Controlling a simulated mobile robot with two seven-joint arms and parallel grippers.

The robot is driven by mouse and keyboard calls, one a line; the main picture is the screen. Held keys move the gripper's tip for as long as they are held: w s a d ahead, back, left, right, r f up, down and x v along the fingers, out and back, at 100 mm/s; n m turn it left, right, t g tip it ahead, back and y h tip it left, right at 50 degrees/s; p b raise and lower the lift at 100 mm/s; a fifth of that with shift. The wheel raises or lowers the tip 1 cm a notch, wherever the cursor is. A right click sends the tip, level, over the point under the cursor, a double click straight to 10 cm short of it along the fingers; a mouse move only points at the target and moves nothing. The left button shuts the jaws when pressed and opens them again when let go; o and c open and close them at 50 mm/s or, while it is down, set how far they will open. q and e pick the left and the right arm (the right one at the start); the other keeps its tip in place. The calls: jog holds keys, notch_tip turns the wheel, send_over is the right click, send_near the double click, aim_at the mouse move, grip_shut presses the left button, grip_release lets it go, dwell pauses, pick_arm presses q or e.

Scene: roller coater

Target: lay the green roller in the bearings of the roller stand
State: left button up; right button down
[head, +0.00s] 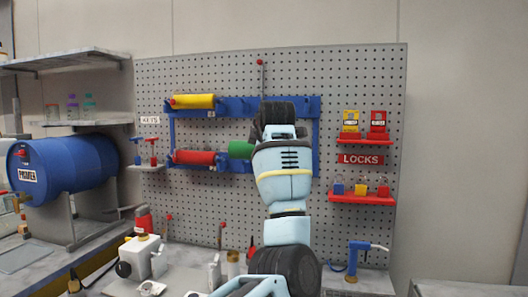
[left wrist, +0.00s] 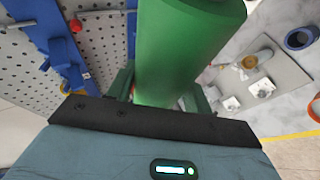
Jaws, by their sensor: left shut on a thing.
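The green roller (left wrist: 185,45) is held in my left gripper (left wrist: 162,98), with the dark green fingers on either side of it in the left wrist view. In the head view only a short end of the green roller (head: 240,149) shows, left of my arm and in front of the blue wall rack; the rest is hidden behind the arm. A grey plate with small white blocks (left wrist: 262,88) lies on the bench in the left wrist view; I cannot tell for sure that it is the roller stand. My right gripper is in neither view.
The blue rack (head: 232,107) on the pegboard holds a yellow roller (head: 193,101) and a red roller (head: 195,157). A blue drum (head: 75,165) lies at the left. A white box (head: 140,255) stands on the bench. Red lock shelves (head: 362,198) hang at the right.

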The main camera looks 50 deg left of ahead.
pick_arm(q)
jog(key=shift+s+d, duration=0.15)
jog(key=shift+s, duration=0.15)
jog(key=shift+r, duration=0.1)
jog(key=shift+r, duration=2.2)
jog(key=w+d+f+m+t+h, duration=0.2)
jog(key=w+d+f+m, duration=0.15)
jog(key=d+f, duration=0.75)
jog(key=w+d+f+m+t+h, duration=0.25)
jog(key=w+d+f, duration=0.25)
jog(key=d+f, duration=0.6)
jog(key=s+d+f+m+t+h, duration=0.1)
jog(key=s+d+f+m+h, duration=0.2)
jog(key=s+d+f, duration=0.2)
jog(key=s+d+f+m+t+h, duration=0.1)
jog(key=s+d+f+m+h, duration=0.2)
jog(key=d+f, duration=0.9)
jog(key=s+d, duration=0.3)
jog(key=shift+s+f+m, duration=0.15)
jog(key=shift+f+m, duration=0.15)
jog(key=shift+m, duration=0.1)
